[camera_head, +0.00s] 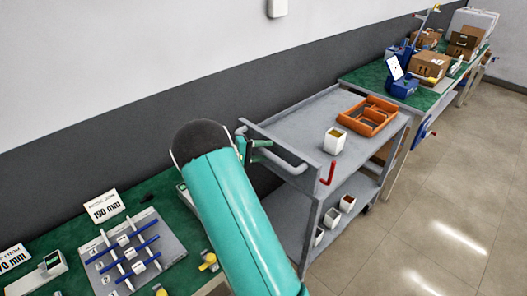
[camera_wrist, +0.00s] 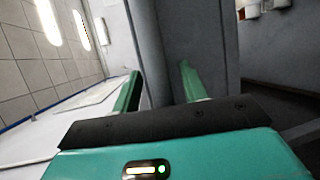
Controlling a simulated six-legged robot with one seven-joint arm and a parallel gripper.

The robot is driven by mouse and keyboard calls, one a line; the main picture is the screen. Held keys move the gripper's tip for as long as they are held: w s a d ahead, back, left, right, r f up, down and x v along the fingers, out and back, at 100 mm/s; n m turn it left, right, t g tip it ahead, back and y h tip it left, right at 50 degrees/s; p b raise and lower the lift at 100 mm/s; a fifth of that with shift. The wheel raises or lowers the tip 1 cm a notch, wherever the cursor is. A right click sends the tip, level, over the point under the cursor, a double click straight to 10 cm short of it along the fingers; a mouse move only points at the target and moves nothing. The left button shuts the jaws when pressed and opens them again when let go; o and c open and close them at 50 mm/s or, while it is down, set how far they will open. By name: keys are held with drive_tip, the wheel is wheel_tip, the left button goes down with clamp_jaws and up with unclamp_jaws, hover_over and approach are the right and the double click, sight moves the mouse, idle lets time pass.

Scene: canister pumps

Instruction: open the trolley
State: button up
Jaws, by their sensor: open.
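The trolley (camera_head: 300,125) is a grey two-shelf cart beside the wall in the head view. It has a pale bar handle (camera_head: 285,163) at its near end and a red lever (camera_head: 328,173) at its near right corner. My gripper (camera_head: 254,149) is at the left part of the near end, close to the handle; my teal arm partly hides this area. In the wrist view my gripper (camera_wrist: 161,88) is open, its two green fingers apart, with a grey surface beyond them. I cannot tell whether the fingers touch the handle.
An orange tray (camera_head: 368,117) and a white bin (camera_head: 334,140) stand on the trolley top, with small bins (camera_head: 347,204) below. Green-topped benches stand in front with a rack (camera_head: 130,252) and behind with boxes (camera_head: 430,65). The floor (camera_head: 440,220) at right is clear.

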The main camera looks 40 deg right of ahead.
clamp_jaws()
drive_tip(key=shift+a, duration=0.1)
